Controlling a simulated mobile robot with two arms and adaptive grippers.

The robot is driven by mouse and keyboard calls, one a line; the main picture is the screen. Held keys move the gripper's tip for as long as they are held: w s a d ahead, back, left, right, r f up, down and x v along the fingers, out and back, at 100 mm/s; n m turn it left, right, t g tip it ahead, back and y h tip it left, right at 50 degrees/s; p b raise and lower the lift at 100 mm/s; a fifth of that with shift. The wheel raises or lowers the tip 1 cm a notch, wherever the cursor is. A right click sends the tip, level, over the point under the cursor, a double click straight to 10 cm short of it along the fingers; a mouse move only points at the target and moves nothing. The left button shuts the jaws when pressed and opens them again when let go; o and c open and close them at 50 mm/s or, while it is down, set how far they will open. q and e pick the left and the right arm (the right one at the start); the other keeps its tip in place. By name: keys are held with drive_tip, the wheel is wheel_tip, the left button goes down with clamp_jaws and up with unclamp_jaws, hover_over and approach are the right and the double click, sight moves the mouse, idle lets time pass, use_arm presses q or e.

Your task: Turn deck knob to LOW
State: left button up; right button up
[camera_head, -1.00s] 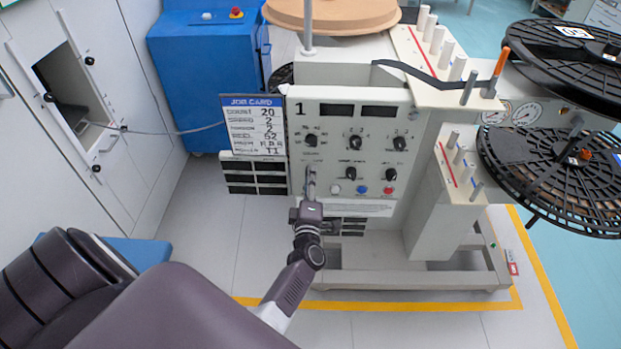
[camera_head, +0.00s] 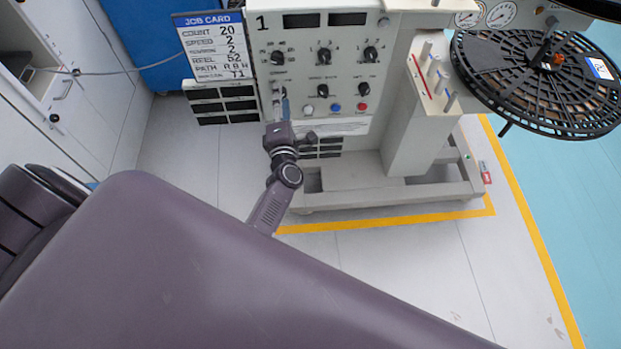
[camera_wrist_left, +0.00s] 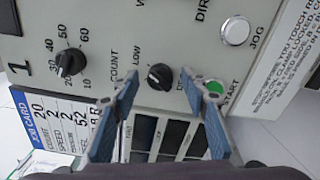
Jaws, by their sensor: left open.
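The deck knob (camera_wrist_left: 160,77) is a small black knob on the pale panel in the left wrist view. The word LOW is printed to its left, and a partly hidden label is to its right. My left gripper (camera_wrist_left: 160,88) is open, with one finger on either side of the knob; I cannot tell whether they touch it. The knob's pointer is too small to read surely. My right gripper is not in view.
A green START button (camera_wrist_left: 213,87) is close by the right finger. A white JOG button (camera_wrist_left: 236,31) and the COUNT knob (camera_wrist_left: 70,63) are nearby. The job card (camera_head: 210,45) hangs left of the panel. A black reel (camera_head: 510,95) is at right.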

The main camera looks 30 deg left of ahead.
use_arm(q)
drive_tip(key=s+d+n+b, duration=0.3)
drive_tip(key=s+d+n, duration=0.1)
drive_tip(key=s+n, duration=0.3)
drive_tip(key=s+d+f+m+h+p, duration=0.25)
drive_tip(key=d+f+m+h, duration=0.35)
drive_tip(key=d+f+m, duration=0.5)
drive_tip(key=s+d+f+m+g+h+p, duration=0.1)
drive_tip(key=s+d+f+m+g, duration=0.1)
drive_tip(key=s+f+m, duration=0.2)
drive_tip(key=s+d+f+m+g+h+p, duration=0.1)
drive_tip(key=s+f+m, duration=0.3)
drive_tip(key=f, duration=0.7)
drive_tip(key=shift+d+m+g+h, duration=0.35)
drive_tip(key=shift+m+g+h, duration=0.35)
drive_tip(key=shift+m, duration=0.5)
drive_tip(key=shift+s, duration=0.1)
